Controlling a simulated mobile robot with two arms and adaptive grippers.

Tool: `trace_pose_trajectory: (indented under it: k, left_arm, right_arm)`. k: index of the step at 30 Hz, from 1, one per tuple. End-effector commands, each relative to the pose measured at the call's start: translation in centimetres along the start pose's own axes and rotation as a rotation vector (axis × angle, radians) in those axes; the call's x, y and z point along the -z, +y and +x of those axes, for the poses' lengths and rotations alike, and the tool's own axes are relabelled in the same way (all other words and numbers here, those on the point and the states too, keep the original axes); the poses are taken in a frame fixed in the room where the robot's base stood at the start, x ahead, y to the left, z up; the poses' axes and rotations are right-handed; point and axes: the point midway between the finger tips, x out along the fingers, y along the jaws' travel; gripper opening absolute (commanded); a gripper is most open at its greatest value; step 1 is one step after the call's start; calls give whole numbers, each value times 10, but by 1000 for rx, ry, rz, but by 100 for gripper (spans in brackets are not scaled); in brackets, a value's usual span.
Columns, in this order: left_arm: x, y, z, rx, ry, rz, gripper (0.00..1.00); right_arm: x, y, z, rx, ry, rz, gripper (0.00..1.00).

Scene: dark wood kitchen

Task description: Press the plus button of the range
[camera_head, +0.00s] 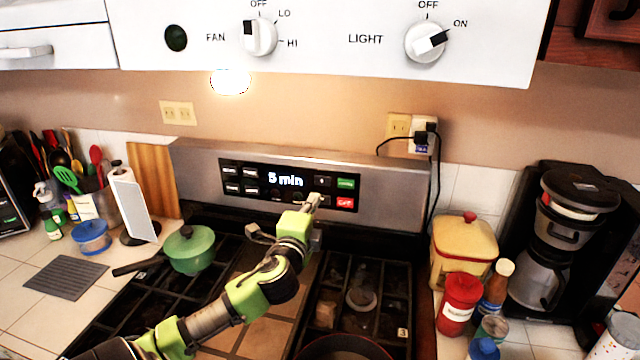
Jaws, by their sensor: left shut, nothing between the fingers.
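The range (400,195) has a steel back panel with a black control strip. Its lit display (286,180) reads "5 min". Dark buttons sit left of the display, and a small dark button (322,181) sits right of it, beside a green button (346,183) and a red one (345,202). I cannot read which button is the plus. My left gripper (314,200) is shut and empty, its tips in front of the panel just below the small dark button. It hides part of the lower button row. I cannot tell whether it touches the panel. My right gripper is out of view.
A green lidded pot (190,250) stands on the left burners. A yellow canister (463,250), a red jar (460,303) and a coffee maker (560,240) crowd the right counter. The white range hood (330,35) hangs above.

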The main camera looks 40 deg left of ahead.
Motion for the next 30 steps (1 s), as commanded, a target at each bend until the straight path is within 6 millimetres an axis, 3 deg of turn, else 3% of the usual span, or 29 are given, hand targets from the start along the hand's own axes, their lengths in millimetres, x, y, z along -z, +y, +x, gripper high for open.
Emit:
trace_pose_trajectory:
  k: [6,12,30]
  left_arm:
    - [-1,-4,42,0,-3,0,0]
    - [0,-2,64,0,0,0,0]
    - [0,1,77,0,0,-1,0]
  right_arm:
    - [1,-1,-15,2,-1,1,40]
    - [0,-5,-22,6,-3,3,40]
    - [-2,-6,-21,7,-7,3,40]
